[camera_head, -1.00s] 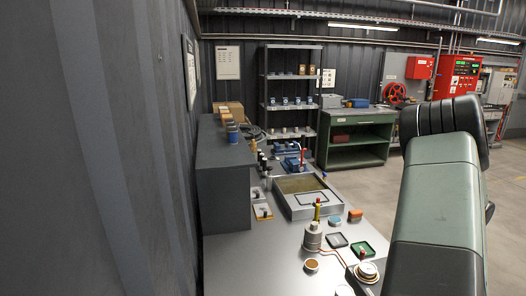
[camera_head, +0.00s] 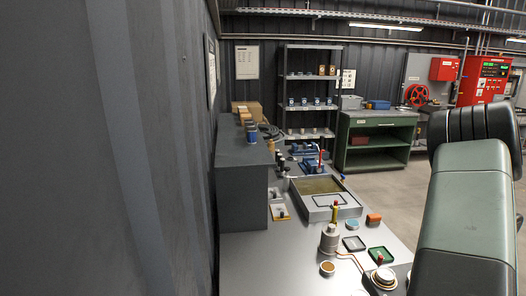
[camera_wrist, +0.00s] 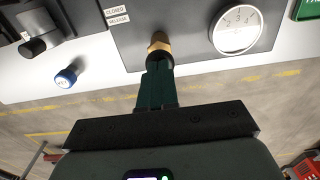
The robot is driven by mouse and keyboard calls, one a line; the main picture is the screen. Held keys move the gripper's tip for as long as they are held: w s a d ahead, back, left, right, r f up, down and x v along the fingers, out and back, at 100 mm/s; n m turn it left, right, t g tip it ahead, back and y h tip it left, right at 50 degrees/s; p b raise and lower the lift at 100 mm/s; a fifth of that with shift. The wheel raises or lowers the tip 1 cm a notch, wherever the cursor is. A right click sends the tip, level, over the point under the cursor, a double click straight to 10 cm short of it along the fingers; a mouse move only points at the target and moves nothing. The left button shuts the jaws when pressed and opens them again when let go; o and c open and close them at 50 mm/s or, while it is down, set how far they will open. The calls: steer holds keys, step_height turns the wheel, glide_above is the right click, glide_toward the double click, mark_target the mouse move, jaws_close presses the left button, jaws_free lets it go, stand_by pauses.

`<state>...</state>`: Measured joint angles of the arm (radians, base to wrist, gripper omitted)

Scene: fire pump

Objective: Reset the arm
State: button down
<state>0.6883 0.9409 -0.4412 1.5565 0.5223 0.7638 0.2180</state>
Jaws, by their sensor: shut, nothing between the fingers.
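My gripper (camera_wrist: 157,82) shows in the wrist view, its dark green fingers together and empty. The fingertips appear just below a brass fitting with a black end (camera_wrist: 159,46) on a grey panel; I cannot tell if they touch it. In the head view my green arm fills the right side, and the gripper is out of sight.
In the wrist view a round gauge (camera_wrist: 237,30), a blue knob (camera_wrist: 66,78) and a black knob (camera_wrist: 38,42) are near the fingers. In the head view a bench (camera_head: 262,262) holds a shallow basin (camera_head: 342,211), a metal canister (camera_head: 330,238) and small trays. A dark wall is at left.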

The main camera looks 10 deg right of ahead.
steer(key=shift+r, duration=0.85)
steer(key=shift+f, duration=0.15)
steer(key=shift+f, duration=1.4)
steer(key=shift+r, duration=1.55)
steer(key=shift+f, duration=0.1)
